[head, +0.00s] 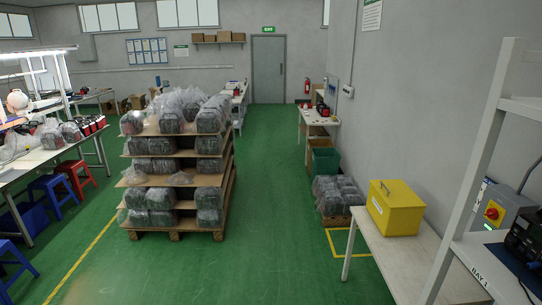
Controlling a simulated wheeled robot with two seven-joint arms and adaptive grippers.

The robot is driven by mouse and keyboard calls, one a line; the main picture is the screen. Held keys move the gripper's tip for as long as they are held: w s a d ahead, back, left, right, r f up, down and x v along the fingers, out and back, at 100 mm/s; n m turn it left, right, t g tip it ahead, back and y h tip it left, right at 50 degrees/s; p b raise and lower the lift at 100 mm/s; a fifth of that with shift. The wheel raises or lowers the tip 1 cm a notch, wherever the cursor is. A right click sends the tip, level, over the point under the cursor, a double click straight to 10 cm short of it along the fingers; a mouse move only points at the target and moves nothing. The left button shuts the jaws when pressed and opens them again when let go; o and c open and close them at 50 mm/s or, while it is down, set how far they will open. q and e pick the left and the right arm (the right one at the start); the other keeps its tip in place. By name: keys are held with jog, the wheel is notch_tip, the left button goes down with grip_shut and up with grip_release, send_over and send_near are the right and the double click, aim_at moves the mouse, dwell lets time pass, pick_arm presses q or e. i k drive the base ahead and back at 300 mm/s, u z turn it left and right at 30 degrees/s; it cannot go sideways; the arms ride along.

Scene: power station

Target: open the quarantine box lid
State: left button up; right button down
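A yellow box (395,208) with a handle (381,188) on its lid sits on a pale table (400,258) at the right. A white label is on the box's left-hand side, its writing too small to read. The lid looks shut. Neither of my grippers shows in the head view.
A pallet stack (175,165) of wrapped dark items stands left of centre. A white shelf frame (478,165) stands in front of the table at the right. A workbench (50,155) with stools lines the left.

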aim_at(395, 194)
jog(key=u, duration=0.4)
jog(key=i, duration=1.95)
jog(key=z, duration=0.55)
jog(key=i, duration=1.8)
jog(key=z, duration=0.95)
